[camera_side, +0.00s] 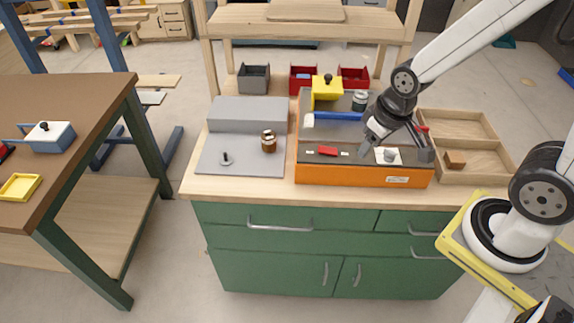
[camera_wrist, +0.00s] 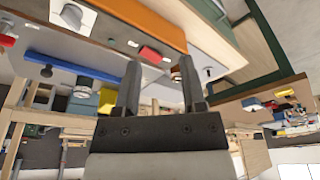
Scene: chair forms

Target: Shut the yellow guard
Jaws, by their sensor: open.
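The yellow guard (camera_side: 327,88) is at the back left of the orange-sided machine (camera_side: 365,174), with a dark knob on its top. Its exact hinge position is hard to tell. A blue bar (camera_side: 338,116) lies just in front of it. In the wrist view a small yellow part (camera_wrist: 106,101) shows past the blue bar (camera_wrist: 70,67), partly hidden by my finger. My gripper (camera_side: 397,153) is open and empty, low over the machine's front right, apart from the guard. In the wrist view my gripper (camera_wrist: 160,66) has nothing between its fingers.
A red switch (camera_side: 327,151) and a white plate with a knob (camera_side: 388,156) are on the machine's front. A grey stepped block (camera_side: 240,155) with a brown jar (camera_side: 268,141) stands left. A wooden tray (camera_side: 470,178) lies right. Small bins (camera_side: 303,78) stand behind.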

